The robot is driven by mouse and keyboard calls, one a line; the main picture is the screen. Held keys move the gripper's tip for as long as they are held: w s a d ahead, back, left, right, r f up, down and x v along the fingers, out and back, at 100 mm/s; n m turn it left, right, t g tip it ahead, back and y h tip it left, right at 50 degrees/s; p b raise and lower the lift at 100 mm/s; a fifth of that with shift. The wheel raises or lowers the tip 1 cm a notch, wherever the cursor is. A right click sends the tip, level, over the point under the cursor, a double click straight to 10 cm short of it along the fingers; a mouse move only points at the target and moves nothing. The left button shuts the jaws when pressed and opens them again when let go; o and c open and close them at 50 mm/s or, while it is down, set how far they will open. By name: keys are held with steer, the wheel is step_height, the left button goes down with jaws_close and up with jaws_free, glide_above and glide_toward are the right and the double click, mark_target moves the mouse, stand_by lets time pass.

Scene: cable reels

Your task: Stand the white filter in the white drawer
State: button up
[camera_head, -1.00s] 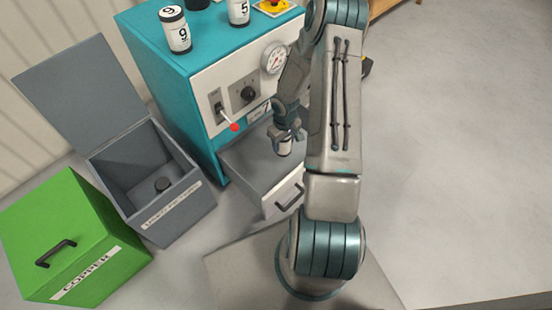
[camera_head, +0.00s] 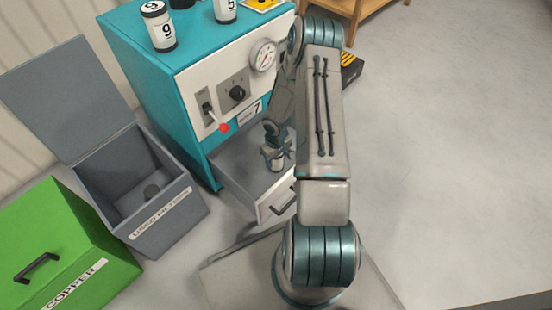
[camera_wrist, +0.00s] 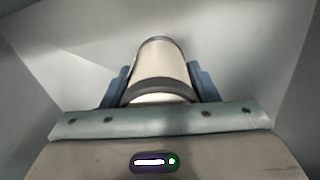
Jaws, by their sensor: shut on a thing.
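The white filter (camera_wrist: 160,62) is a white cylinder with dark bands at its ends. In the wrist view it sits between the two blue fingers of my gripper (camera_wrist: 160,85), which is shut on it. In the head view my gripper (camera_head: 276,153) holds the filter (camera_head: 277,164) upright inside the open drawer (camera_head: 235,165), which has a white front and a grey inside. The wrist view shows drawer walls around the filter. I cannot tell whether its base touches the drawer floor.
Filters marked 9 (camera_head: 159,27) and 5 (camera_head: 226,9) stand on top. A grey open bin (camera_head: 150,215) and a green copper box (camera_head: 70,245) are at left. The floor at right is clear.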

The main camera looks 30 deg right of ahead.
steer(key=o, duration=1.1)
steer(key=shift+c, duration=0.2)
step_height(320, 180, up, 12)
steer(key=p, duration=0.5)
steer(key=s+a+r+m+h, duration=0.1)
steer(key=s+a+r, duration=0.2)
steer(key=r, duration=0.6)
steer(key=s+a+r, duration=0.3)
steer(key=s+r, duration=0.1)
steer(key=r, duration=0.6)
steer(key=s+a+r+m+h, duration=0.1)
steer(key=s+a+r, duration=0.2)
steer(key=r, duration=0.6)
steer(key=s+a+r+y, duration=0.1)
steer(key=s+a+r, duration=0.1)
steer(key=s, duration=0.2)
steer(key=s+a+r+t+y, duration=0.1)
steer(key=s+a+r, duration=0.2)
steer(key=s, duration=0.2)
steer(key=shift+a+r, duration=0.15)
steer(key=shift+r, duration=0.15)
